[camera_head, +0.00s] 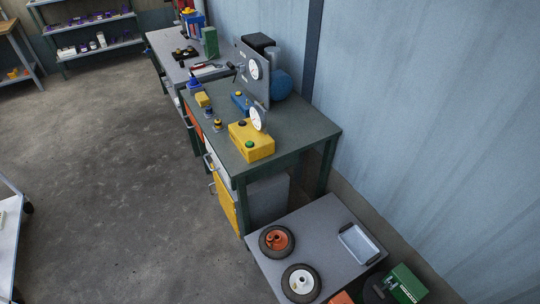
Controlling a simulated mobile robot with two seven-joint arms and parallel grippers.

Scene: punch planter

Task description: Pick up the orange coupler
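Neither of my grippers is in view. A small fitting with an orange-yellow top (217,124) stands near the front left edge of the green workbench (295,120). It may be the orange coupler, but it is too small to tell. A similar small fitting (198,106) stands just behind it, close to the same edge. Nothing is touching either of them.
A yellow box with a green button (250,141), a gauge panel (253,72) and a blue tank (282,86) occupy the bench. A lower grey table (318,226) holds two wheels and a tray (359,245). Open concrete floor (110,180) lies left.

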